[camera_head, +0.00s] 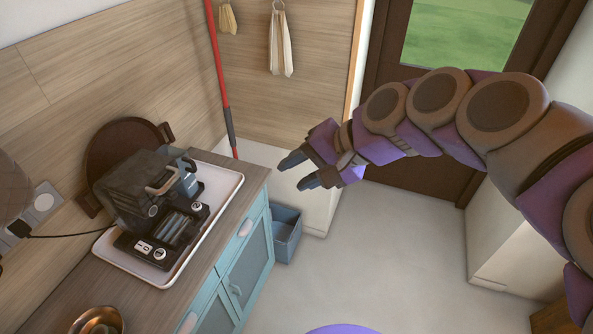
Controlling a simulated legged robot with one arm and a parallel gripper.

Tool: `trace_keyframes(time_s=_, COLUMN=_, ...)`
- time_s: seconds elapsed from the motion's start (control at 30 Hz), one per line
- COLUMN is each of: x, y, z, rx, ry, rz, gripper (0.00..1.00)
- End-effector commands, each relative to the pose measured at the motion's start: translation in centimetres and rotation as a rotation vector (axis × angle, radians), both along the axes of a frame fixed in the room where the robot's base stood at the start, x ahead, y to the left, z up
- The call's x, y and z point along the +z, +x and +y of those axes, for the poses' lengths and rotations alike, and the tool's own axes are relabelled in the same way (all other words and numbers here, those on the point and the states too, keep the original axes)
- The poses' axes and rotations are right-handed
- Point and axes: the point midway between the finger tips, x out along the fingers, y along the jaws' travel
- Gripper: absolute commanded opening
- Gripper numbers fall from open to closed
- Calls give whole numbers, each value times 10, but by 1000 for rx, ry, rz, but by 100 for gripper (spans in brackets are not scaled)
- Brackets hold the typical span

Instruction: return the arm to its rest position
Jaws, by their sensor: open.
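My gripper (299,172) is at the end of my purple and brown arm, which reaches in from the right edge of the head view. The arm is stretched out to the left, in the air above the floor. The two dark fingertips are apart and nothing shows between them. In the picture, the gripper is to the right of the counter's far end, apart from the tray and the machine on it.
A black machine (130,193) stands on a white tray (218,208) on the wooden counter (60,300). Teal cabinets (247,268) are below it. A blue bin (287,238) stands beside them. A red pole (219,75) leans at the wall. The floor (400,250) is mostly clear.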

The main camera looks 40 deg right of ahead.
Motion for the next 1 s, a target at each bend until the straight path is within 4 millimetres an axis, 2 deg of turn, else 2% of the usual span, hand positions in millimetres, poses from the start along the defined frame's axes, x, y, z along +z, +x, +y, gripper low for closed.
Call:
trace_keyframes(time_s=0.37, x=-1, y=0, z=1, rx=4, ry=-2, rz=2, gripper=43)
trace_keyframes(time_s=0.47, x=-7, y=-1, z=13, rx=46, ry=-25, rz=23, gripper=43)
trace_keyframes(time_s=0.57, x=-23, y=-6, z=38, rx=145, ry=-81, rz=74, gripper=43)
trace_keyframes(time_s=0.67, x=-45, y=-19, z=69, rx=287, ry=-167, rz=146, gripper=43)
trace_keyframes(time_s=0.8, x=-79, y=-50, z=104, rx=500, ry=-297, rz=253, gripper=43)
trace_keyframes(time_s=1.0, x=-117, y=-101, z=124, rx=764, ry=-476, rz=391, gripper=43)
